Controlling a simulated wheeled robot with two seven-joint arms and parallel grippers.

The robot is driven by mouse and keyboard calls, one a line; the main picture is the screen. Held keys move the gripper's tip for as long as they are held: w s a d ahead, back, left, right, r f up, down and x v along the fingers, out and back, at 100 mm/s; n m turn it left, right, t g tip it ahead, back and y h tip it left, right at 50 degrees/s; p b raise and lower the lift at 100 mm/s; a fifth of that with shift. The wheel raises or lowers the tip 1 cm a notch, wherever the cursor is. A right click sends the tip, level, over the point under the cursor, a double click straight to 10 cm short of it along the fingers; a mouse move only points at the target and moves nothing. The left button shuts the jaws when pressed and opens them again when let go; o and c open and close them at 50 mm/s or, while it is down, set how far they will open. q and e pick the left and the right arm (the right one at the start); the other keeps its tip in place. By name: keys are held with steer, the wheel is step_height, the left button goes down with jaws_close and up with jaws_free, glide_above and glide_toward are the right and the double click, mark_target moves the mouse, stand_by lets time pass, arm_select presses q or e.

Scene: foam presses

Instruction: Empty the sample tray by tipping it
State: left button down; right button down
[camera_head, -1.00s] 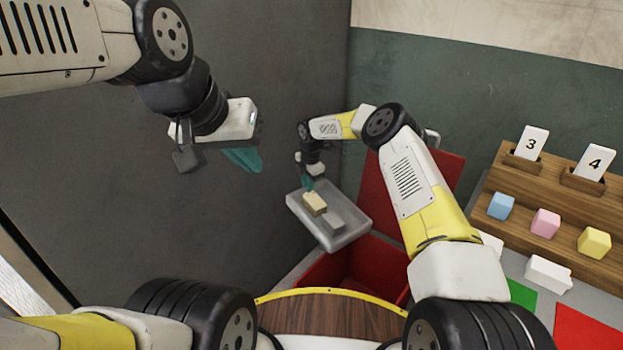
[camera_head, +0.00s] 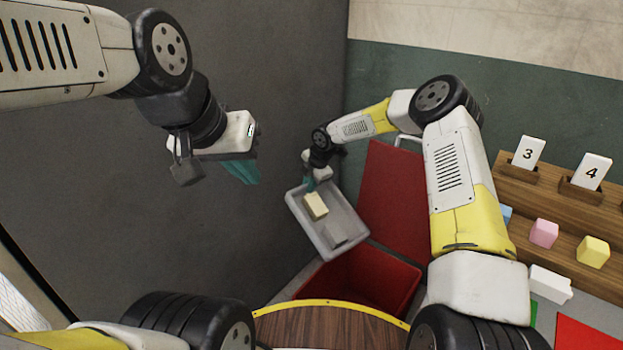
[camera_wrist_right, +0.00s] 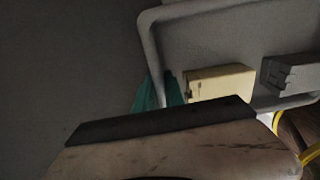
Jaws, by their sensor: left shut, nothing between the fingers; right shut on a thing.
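The grey sample tray (camera_head: 297,214) hangs above and behind the red bin (camera_head: 372,276), its near end lower than its far end. A cream foam block (camera_head: 316,206) and a grey block (camera_head: 336,234) lie in it; both also show in the right wrist view, the cream block (camera_wrist_right: 218,84) and the grey block (camera_wrist_right: 288,72). My right gripper (camera_head: 311,184) is shut on the tray's far rim; its teal fingers (camera_wrist_right: 160,92) show at the rim in the wrist view. My left gripper (camera_head: 243,172) is shut and empty, up at the left, away from the tray.
The bin's red lid (camera_head: 392,198) stands open behind it. A wooden rack (camera_head: 560,210) at the right holds number cards 3 (camera_head: 528,152) and 4 (camera_head: 591,171) and coloured blocks. A dark wall (camera_head: 90,200) lies to the left. My wooden-topped base is in front.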

steer(key=shift+s+d+r+t+y, duration=0.15)
steer(key=shift+r, duration=0.3)
steer(key=shift+s+d+r+t+y, duration=0.1)
steer(key=shift+s+d+r+t, duration=0.1)
steer(key=shift+r, duration=0.25)
steer(key=shift+s+d+r+t+y, duration=0.15)
steer(key=shift+r, duration=0.3)
steer(key=shift+s+d+r+t+y, duration=0.35)
steer(key=shift+s+r, duration=0.1)
steer(key=shift+r, duration=0.25)
steer(key=shift+s+d+r+t+y, duration=0.3)
steer(key=shift+s+r, duration=0.1)
steer(key=shift+r, duration=0.25)
steer(key=shift+s+d+r, duration=0.15)
steer(key=shift+s+r, duration=0.1)
steer(key=shift+s, duration=0.2)
steer(key=shift+s+d+r+t+y, duration=0.25)
steer(key=shift+d+r+t+y, duration=0.15)
steer(key=shift+r+t, duration=0.1)
steer(key=s+d+r+t+y, duration=0.4)
steer(key=s+d+t+y, duration=0.2)
steer(key=s+d, duration=0.7)
steer(key=shift+s+d+t+y, duration=0.35)
steer(key=shift+s+t, duration=0.5)
steer(key=shift+s, duration=0.45)
